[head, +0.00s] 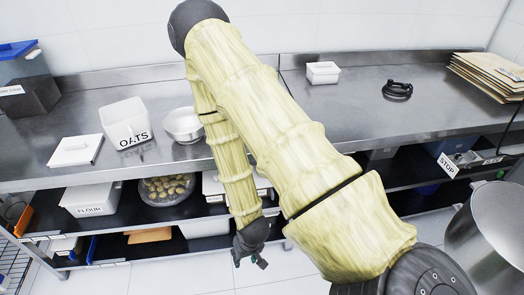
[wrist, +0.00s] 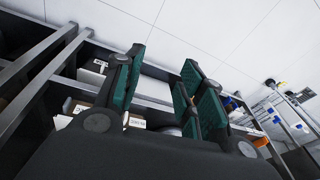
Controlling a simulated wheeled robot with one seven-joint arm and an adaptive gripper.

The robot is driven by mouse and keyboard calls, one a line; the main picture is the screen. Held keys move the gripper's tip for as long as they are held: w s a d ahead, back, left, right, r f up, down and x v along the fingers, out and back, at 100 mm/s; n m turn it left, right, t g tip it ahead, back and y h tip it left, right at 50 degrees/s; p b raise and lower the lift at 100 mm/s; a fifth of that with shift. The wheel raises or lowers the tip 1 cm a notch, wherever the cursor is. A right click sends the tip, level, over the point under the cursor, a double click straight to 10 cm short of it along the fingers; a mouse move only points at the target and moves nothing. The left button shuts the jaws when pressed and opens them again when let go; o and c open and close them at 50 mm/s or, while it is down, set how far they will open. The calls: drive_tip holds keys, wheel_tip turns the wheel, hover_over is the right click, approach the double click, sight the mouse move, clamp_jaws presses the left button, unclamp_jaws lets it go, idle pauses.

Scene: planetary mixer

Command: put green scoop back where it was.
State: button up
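My gripper (head: 252,260) hangs low in front of the lower shelves of the steel bench in the head view, below the bench top. In the wrist view its dark green-padded fingers (wrist: 162,88) stand apart, with a wide gap and nothing seen held between them. I cannot make out a green scoop in either view. The white tub labelled OATS (head: 125,118) stands open on the bench top, and its inside is only partly visible. A white lid (head: 76,150) lies to its left, and a metal bowl (head: 184,126) stands to its right.
A FLOUR bin (head: 91,199) and a tub of potato-like things (head: 167,188) stand on the lower shelf. A small white container (head: 323,72), black coil (head: 397,90) and paper stack (head: 488,72) are on the bench. A large steel bowl (head: 490,229) stands at right.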

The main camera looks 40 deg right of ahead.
drive_tip(key=s+a+f+n+g, duration=0.1)
drive_tip(key=s+a+f+n, duration=0.1)
drive_tip(key=s, duration=0.4)
drive_tip(key=s+a+f+n+g, duration=0.1)
drive_tip(key=s+a+f+n, duration=0.1)
drive_tip(key=s, duration=0.5)
drive_tip(key=shift+s+f, duration=0.25)
drive_tip(key=shift+f, duration=0.2)
